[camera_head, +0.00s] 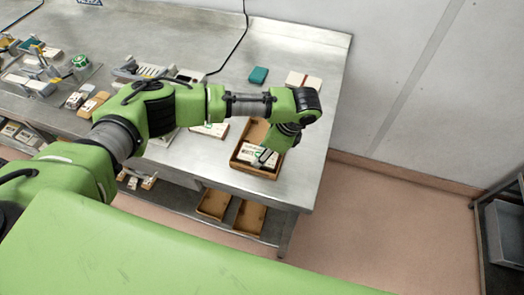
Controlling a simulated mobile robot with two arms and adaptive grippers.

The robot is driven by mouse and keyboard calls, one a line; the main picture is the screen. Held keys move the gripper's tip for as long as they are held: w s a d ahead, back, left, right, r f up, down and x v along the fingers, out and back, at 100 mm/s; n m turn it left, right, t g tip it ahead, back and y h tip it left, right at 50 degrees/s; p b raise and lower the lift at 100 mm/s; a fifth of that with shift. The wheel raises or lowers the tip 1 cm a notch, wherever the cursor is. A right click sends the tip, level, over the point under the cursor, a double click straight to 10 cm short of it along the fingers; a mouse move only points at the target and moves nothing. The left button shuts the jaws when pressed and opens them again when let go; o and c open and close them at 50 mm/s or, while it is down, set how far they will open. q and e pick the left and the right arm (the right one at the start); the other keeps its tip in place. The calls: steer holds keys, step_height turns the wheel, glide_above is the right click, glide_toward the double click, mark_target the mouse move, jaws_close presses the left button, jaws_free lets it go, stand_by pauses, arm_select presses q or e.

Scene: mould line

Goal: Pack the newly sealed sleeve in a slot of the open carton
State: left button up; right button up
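The open carton (239,165) is a brown cardboard box near the right front edge of the metal table. At least one white sleeve with green and dark print (246,152) is inside it. My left arm reaches over the table from the left. My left gripper (265,157) points down at the carton's front right part, beside the white sleeve. The fingers are small and partly covered by the wrist, so I cannot tell whether they hold a sleeve. The arm hides part of the carton. My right gripper is not in view.
Behind the carton lie a dark green box (258,75) and a white-and-brown block (303,81). A white printed pack (214,129) lies left of the carton. Tools and small boxes crowd the table's left. Brown trays (214,204) sit on the lower shelf.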

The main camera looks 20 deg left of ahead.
arm_select(q)
steer(key=o, duration=1.1)
